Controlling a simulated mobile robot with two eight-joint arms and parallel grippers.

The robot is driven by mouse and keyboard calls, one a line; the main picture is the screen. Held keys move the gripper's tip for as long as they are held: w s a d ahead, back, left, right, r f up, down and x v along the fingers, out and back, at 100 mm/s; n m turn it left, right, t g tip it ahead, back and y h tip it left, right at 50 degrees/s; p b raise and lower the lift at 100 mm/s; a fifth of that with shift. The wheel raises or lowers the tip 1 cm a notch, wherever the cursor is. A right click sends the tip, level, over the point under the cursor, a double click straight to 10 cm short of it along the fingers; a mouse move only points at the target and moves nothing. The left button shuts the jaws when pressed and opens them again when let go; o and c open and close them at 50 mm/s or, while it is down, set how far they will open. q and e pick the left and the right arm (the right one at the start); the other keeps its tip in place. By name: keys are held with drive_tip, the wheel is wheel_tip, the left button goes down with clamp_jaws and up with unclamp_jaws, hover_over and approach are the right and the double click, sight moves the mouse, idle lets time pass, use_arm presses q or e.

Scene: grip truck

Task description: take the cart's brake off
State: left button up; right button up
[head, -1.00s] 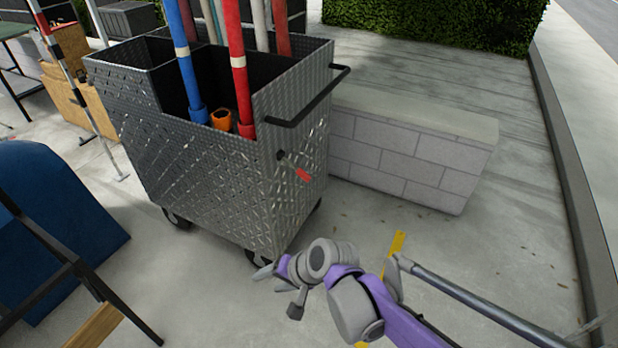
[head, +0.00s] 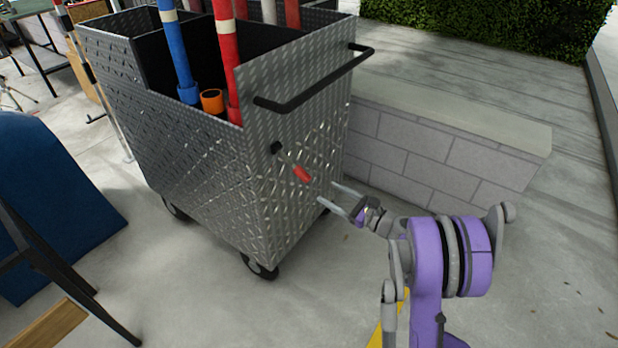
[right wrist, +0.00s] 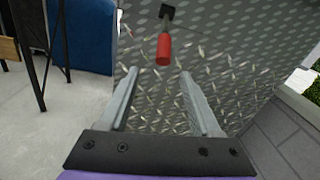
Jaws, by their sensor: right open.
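The cart (head: 195,140) is a diamond-plate metal box on casters, with a black push handle (head: 315,82) on its right end. The brake lever, with a red grip (head: 302,174), sticks out from a black pivot on that end below the handle and slants down to the right. My right gripper (head: 334,193) is open and empty, just right of and below the red grip, apart from it. In the right wrist view the red grip (right wrist: 163,50) lies ahead of the gap between the fingers (right wrist: 155,88). My left gripper is not in view.
Blue and red poles (head: 226,60) and an orange tube stand in the cart. A low block wall (head: 430,150) runs behind and right of my right gripper. A blue object (head: 60,200) and a black-legged stand are at the left. Pavement in front is clear.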

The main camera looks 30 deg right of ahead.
sight(312, 181)
drive_tip(key=x, duration=0.7)
drive_tip(key=b+x, duration=0.1)
drive_tip(key=x, duration=0.2)
drive_tip(key=shift+w+d+r, duration=0.1)
drive_tip(key=shift+w+d, duration=0.05)
drive_tip(key=shift+w, duration=0.25)
drive_tip(key=shift+c, duration=0.2)
clamp_jaws()
idle(0.8)
